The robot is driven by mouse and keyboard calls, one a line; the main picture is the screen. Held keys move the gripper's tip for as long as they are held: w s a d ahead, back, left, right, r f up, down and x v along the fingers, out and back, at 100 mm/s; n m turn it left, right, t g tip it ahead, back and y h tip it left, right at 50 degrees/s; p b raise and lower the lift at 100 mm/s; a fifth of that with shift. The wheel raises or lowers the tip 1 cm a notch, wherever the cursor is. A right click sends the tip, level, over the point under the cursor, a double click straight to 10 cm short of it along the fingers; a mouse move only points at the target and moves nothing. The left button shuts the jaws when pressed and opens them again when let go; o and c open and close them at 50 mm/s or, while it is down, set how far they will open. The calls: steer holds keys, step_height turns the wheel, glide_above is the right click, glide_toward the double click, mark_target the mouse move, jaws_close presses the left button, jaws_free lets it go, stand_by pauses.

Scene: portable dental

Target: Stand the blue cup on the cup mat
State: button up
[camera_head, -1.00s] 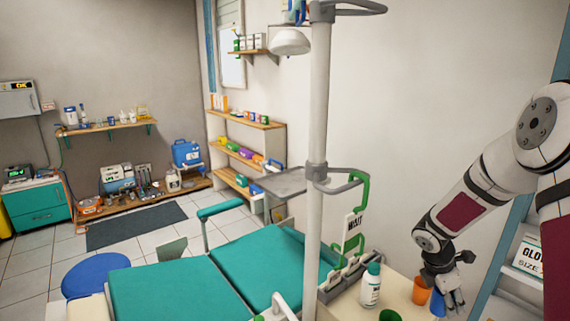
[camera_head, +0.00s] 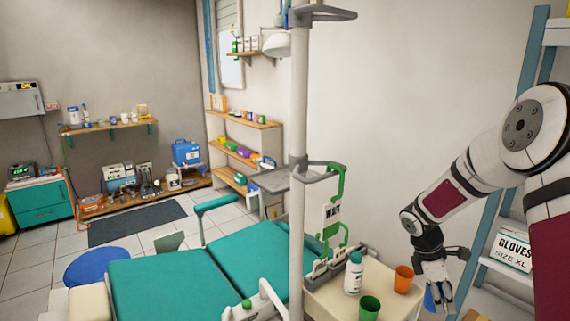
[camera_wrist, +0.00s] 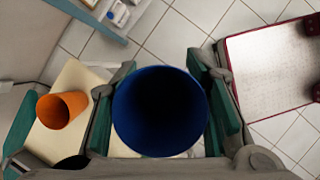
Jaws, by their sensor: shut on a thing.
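The blue cup (camera_wrist: 160,110) is between the two fingers of my gripper (camera_wrist: 162,105) in the wrist view, its open mouth facing the camera. My gripper is shut on it. In the head view my gripper (camera_head: 436,290) hangs fingers down beside the right edge of the cream table, and a small part of the blue cup (camera_head: 429,300) shows at its left side. The cup's base is hidden. I cannot make out the cup mat in either view.
An orange cup (camera_head: 403,279), a green cup (camera_head: 369,308) and a white bottle (camera_head: 353,273) stand on the cream table (camera_head: 385,268). The pole (camera_head: 299,150) rises left of it. A shelf with a gloves box (camera_head: 514,250) is at the right.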

steer(key=s+a+r+m+g+y, duration=0.1)
steer(key=a+r+m+y, duration=0.15)
steer(key=a+m, duration=0.35)
steer(key=a+r+m+g+y, duration=0.1)
steer(key=a+r+m, duration=0.3)
steer(key=a, duration=0.3)
steer(key=s+a+r+m+g+y, duration=0.1)
steer(key=a+r+m, duration=0.25)
steer(key=a, duration=0.35)
step_height(320, 180, down, 10)
steer(key=s+m, duration=0.1)
steer(key=s, duration=0.1)
steer(key=shift+a+f, duration=0.15)
